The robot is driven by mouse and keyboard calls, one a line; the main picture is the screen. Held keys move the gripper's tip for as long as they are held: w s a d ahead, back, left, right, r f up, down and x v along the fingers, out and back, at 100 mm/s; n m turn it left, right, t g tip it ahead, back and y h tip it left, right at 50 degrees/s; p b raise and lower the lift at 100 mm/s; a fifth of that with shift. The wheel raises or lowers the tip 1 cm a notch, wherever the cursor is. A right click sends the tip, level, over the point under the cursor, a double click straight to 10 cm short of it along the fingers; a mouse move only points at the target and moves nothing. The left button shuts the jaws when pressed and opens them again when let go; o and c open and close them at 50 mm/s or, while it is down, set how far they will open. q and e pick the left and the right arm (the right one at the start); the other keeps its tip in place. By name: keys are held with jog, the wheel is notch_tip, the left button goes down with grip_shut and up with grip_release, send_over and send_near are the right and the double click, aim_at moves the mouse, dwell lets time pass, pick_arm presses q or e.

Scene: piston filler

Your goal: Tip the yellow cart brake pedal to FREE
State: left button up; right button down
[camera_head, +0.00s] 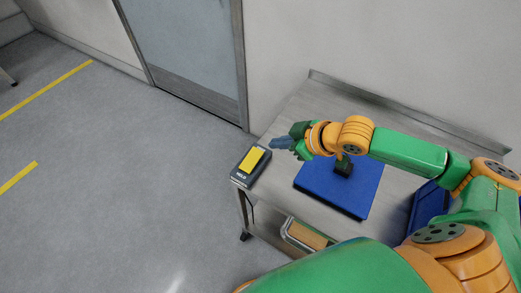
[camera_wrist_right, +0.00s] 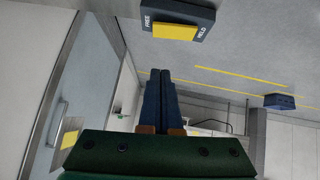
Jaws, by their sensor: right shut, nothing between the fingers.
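The yellow pedal (camera_head: 255,160) sits in a dark housing (camera_head: 243,178) at the left corner of the metal cart. In the right wrist view the pedal (camera_wrist_right: 175,32) is at the top, on the housing between the words FREE on the left and HELD on the right. I cannot tell for sure which way it is tipped. My right gripper (camera_head: 275,143) is just beyond and to the right of the pedal in the head view, apart from it. Its blue-grey fingers (camera_wrist_right: 160,72) are shut and empty. My left gripper is not in view.
A blue mat (camera_head: 325,192) with a dark object (camera_head: 343,167) lies on the cart top (camera_head: 285,135), under my right arm. A blue bin (camera_head: 426,205) is at the right. A raised edge (camera_head: 400,107) runs along the back. Open floor lies left of the cart.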

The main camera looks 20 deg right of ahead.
send_over(255, 153)
jog(key=s, duration=0.3)
jog(key=f, duration=0.3)
jog(key=d+f, duration=0.1)
jog(key=f, duration=0.1)
jog(key=shift+w+f, duration=0.15)
jog(key=shift+f, duration=0.05)
jog(key=f, duration=0.3)
jog(key=shift+w+f+b, duration=0.35)
jog(key=shift+f, duration=0.35)
jog(key=shift+d+f, duration=0.15)
jog(key=shift+f, duration=0.2)
